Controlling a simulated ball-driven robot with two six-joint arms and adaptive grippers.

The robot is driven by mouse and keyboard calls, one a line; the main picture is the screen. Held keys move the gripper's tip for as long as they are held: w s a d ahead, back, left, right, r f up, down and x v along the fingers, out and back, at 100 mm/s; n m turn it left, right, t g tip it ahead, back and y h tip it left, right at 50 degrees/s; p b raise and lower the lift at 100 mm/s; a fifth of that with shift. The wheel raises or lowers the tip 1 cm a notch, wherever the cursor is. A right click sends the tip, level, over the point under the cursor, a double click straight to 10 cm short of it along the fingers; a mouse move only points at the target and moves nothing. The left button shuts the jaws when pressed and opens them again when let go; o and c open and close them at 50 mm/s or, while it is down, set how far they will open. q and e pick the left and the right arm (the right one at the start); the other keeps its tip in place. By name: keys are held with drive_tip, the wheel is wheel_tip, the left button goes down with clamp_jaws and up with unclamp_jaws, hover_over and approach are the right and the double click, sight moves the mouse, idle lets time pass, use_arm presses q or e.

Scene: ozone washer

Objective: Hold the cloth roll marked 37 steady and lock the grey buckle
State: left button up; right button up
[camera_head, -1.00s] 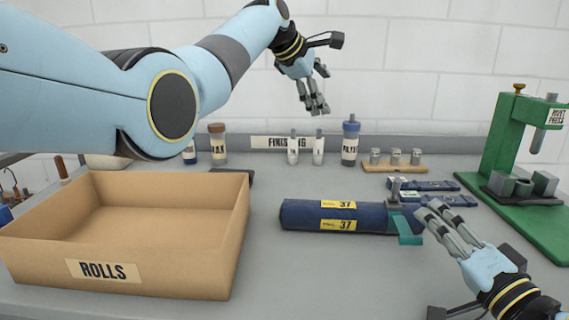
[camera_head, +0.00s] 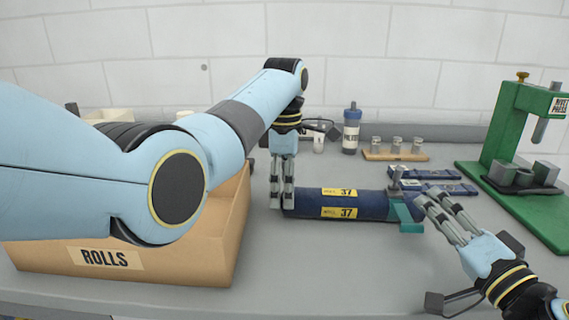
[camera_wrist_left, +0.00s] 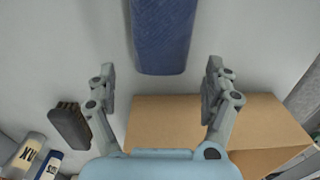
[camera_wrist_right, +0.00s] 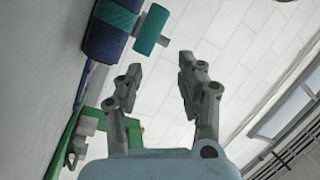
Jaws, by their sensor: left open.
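The dark blue cloth roll marked 37 (camera_head: 370,205) lies on the bench with two yellow labels. A teal strap (camera_head: 406,218) sits at its right end. A small grey upright piece, apparently the buckle (camera_head: 396,180), stands there; its lock state cannot be told. My left gripper (camera_head: 282,207) points down at the roll's left end. In the left wrist view the roll's end (camera_wrist_left: 162,40) lies ahead between the spread, empty fingers. My right gripper (camera_head: 430,202) is close to the strap's right side. Its fingers (camera_wrist_right: 155,75) are apart and empty, with the strap (camera_wrist_right: 150,30) beyond them.
The cardboard ROLLS box (camera_head: 195,262) stands at the left, partly behind my left arm. Flat dark blue packs (camera_head: 440,173) lie behind the strap. A green press (camera_head: 500,140) stands at the right. The bench in front of the roll is clear.

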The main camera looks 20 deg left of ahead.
use_arm(q)
drive_tip(key=shift+f, duration=1.7)
